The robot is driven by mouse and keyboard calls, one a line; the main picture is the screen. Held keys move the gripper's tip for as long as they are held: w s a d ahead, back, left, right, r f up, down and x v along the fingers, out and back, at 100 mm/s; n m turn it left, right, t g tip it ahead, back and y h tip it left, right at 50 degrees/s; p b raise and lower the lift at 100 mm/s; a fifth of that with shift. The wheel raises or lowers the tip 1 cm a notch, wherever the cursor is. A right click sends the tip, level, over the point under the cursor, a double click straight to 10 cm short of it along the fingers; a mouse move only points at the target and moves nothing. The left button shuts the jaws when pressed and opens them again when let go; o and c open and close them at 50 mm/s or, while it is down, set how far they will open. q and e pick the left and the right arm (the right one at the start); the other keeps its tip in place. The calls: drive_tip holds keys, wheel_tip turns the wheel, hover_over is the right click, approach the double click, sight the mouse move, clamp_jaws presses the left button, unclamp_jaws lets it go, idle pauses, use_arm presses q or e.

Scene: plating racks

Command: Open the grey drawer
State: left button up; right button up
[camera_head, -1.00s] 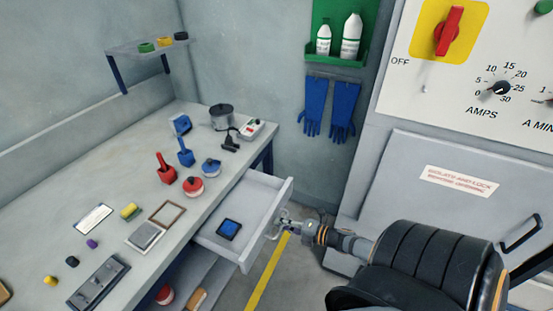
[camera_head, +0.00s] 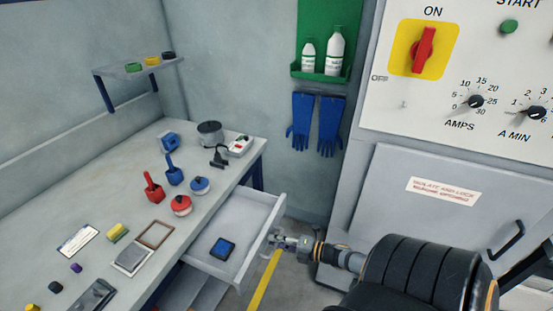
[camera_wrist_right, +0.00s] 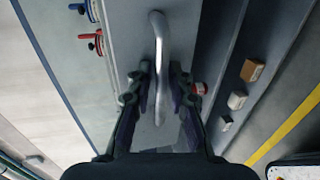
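The grey drawer (camera_head: 250,212) is pulled well out from under the workbench in the head view, with a dark blue square item (camera_head: 223,249) lying inside. Its handle (camera_head: 272,242) is on the front face; in the wrist view the curved metal handle (camera_wrist_right: 159,60) stands between my fingers. My right gripper (camera_head: 281,241) is at the drawer front, and in the wrist view its fingertips (camera_wrist_right: 159,72) are closed in on both sides of the handle. My left gripper is not in view.
The workbench (camera_head: 115,190) carries a pot, red and blue tools and small blocks. A grey cabinet (camera_head: 380,220) with a control panel stands at the right. Blue gloves (camera_head: 316,125) hang on the wall. A yellow floor line (camera_head: 263,283) runs below the drawer.

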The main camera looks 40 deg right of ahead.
drive_tip(key=v, duration=1.2)
drive_tip(key=s+d+f+m+g+h, duration=0.25)
drive_tip(key=d+f+m+h, duration=0.4)
drive_tip(key=f, duration=0.55)
drive_tip(key=s+a+f+m+g+h, duration=0.1)
drive_tip(key=s+f+m+g, duration=0.1)
drive_tip(key=s+f+m, duration=0.35)
drive_tip(key=s+a+f+m+g+h, duration=0.1)
drive_tip(key=s+f+m+g, duration=0.1)
drive_tip(key=f, duration=0.6)
drive_tip(key=s+a+f+m+g+y, duration=0.1)
drive_tip(key=s+a+f+m+g, duration=0.2)
drive_tip(key=a, duration=0.6)
drive_tip(key=s+a+f+m+g, duration=0.3)
drive_tip(key=s+a+f+m, duration=0.2)
drive_tip(key=s+a+f, duration=0.2)
drive_tip(key=shift+s+a+f+g+y, duration=0.25)
drive_tip(key=shift+a+f+g+y, duration=0.1)
drive_tip(key=shift+a+f, duration=0.65)
drive_tip(key=shift+s, duration=0.1)
